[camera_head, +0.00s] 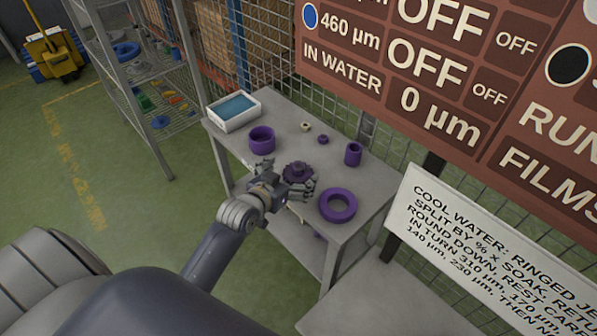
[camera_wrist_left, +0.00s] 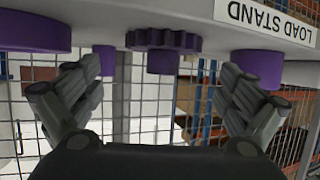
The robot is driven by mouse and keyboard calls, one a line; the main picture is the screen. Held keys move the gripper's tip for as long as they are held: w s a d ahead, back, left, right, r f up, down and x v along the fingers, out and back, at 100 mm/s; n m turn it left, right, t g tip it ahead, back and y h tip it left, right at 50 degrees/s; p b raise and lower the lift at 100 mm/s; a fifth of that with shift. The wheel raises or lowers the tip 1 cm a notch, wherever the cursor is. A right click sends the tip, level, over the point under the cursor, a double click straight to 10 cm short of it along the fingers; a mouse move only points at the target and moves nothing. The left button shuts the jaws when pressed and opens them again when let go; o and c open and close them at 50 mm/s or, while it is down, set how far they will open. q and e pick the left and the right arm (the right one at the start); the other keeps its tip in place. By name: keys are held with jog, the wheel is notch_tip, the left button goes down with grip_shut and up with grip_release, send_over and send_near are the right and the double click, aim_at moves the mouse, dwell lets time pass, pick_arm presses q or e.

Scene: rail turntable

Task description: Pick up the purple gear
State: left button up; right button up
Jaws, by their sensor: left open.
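The purple gear (camera_head: 298,170) stands on the grey table, near its front edge. In the left wrist view, where the scene is upside down, the toothed gear (camera_wrist_left: 163,40) hangs at the top centre, with a narrower round part (camera_wrist_left: 163,62) sticking out from it. My left gripper (camera_head: 290,177) is open at the gear, its fingers spread to either side in the head view. In the wrist view, the two fingers of the gripper (camera_wrist_left: 163,82) frame the gear with gaps on both sides. I cannot tell whether either finger touches it. My right gripper is not in view.
The table (camera_head: 230,136) also bears a purple ring (camera_head: 338,218), a purple cup-like part (camera_head: 262,133), a purple cylinder (camera_head: 353,154), a small purple piece (camera_head: 323,140), a small cream ring (camera_head: 306,127) and a white tub of blue liquid (camera_head: 250,119). Wire fencing stands behind.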

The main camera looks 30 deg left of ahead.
aim_at(296, 168)
pick_arm(q)
jog(key=shift+x, duration=2.25)
jog(key=shift+a, duration=0.15)
jog(key=c, duration=1.5)
jog(key=shift+r, duration=0.15)
jog(key=shift+c, duration=0.7)
jog(key=shift+r, duration=0.1)
